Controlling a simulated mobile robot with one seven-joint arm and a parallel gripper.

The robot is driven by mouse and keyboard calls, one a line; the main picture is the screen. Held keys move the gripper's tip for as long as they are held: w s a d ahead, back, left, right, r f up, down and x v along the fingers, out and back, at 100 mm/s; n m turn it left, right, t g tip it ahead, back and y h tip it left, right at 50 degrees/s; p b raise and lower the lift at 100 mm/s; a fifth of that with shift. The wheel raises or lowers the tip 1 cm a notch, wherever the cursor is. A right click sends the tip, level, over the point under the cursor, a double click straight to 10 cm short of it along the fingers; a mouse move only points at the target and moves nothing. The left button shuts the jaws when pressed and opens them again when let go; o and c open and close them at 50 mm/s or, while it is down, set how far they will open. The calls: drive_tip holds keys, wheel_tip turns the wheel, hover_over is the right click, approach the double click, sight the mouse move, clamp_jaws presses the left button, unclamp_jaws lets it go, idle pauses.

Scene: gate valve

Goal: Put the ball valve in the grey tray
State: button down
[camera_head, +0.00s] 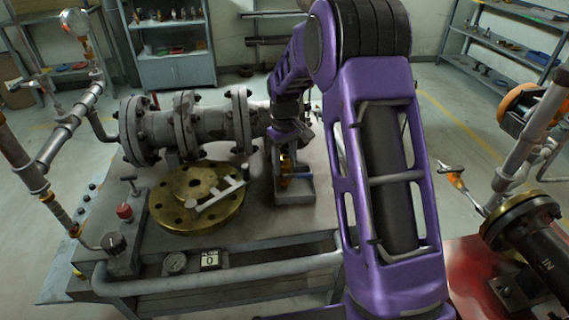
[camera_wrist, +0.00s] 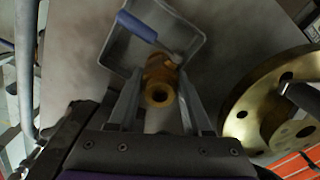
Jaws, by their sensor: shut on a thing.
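The ball valve (camera_wrist: 161,84) is a brass body with a blue lever handle. In the wrist view it sits between the two fingers of my gripper (camera_wrist: 160,78), which is shut on it. The handle reaches up and left over the inside of the grey tray (camera_wrist: 194,42). The valve body overlaps the tray's near edge in that view. In the head view the brass valve (camera_head: 287,166) shows just above the front wall of the grey tray (camera_head: 294,198), under my gripper (camera_head: 287,152). I cannot tell whether it touches the tray floor.
A large brass flange (camera_head: 196,198) with a pale tool on it lies left of the tray. A grey flanged pipe valve (camera_head: 190,124) stands behind.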

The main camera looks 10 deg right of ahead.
drive_tip(key=shift+r, duration=0.1)
drive_tip(key=shift+c, duration=1.6)
unclamp_jaws()
drive_tip(key=shift+f, duration=0.2)
drive_tip(key=shift+r, duration=0.15)
wheel_tip(320, 180, up, 12)
drive_tip(key=p, duration=0.1)
drive_tip(key=shift+p, duration=0.35)
drive_tip(key=shift+r, duration=0.1)
